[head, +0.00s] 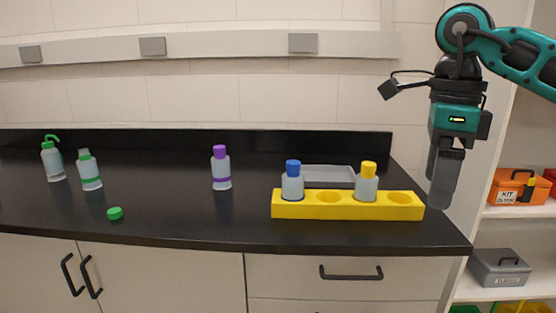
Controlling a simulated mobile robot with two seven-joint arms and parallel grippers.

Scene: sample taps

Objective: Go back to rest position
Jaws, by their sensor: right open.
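My right gripper (443,190) hangs at the right with its fingers pointing down, just to the right of the yellow rack and near the counter's right end. It holds nothing that I can see. Its two fingers overlap from this angle, so the gap between them is hard to see. My left gripper is not in view. The yellow rack (347,212) lies on the black counter (180,220). It holds a blue-capped bottle (292,184) and a yellow-capped bottle (366,184), both upright, with empty holes beside them.
A purple-capped bottle (221,170) stands mid-counter. At the left stand an uncapped-looking bottle with a green band (89,172) and a bottle with a green spout (53,163). A green cap (115,213) lies near the front edge. A grey tray (328,174) sits behind the rack. Shelves hold an orange box (513,188).

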